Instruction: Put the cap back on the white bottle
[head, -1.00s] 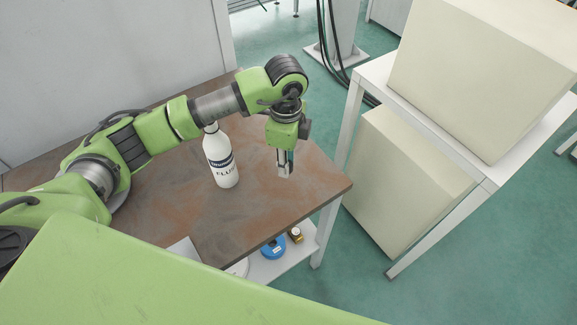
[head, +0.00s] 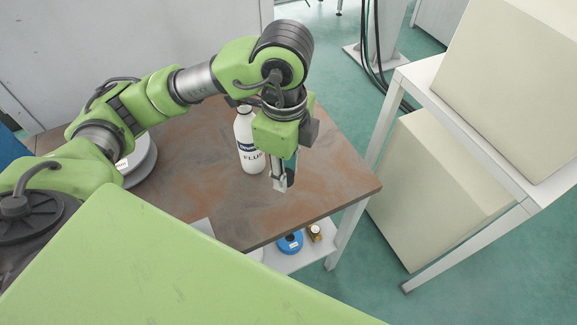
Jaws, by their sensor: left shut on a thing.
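The white bottle (head: 249,152) with a dark label band and the letters "FLU" stands upright on the brown table (head: 225,212). My arm covers part of its top, so I cannot see its mouth clearly. My left gripper (head: 280,186) points down just right of the bottle and nearer to me, above the table. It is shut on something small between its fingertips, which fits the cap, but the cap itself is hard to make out. My right gripper is not in view.
A grey-white round spool (head: 141,160) lies on the table at the left, behind my arm. A blue roll (head: 290,243) and a small brown item (head: 314,232) sit on the shelf below. A white rack (head: 462,138) with cream boxes (head: 432,185) stands at the right.

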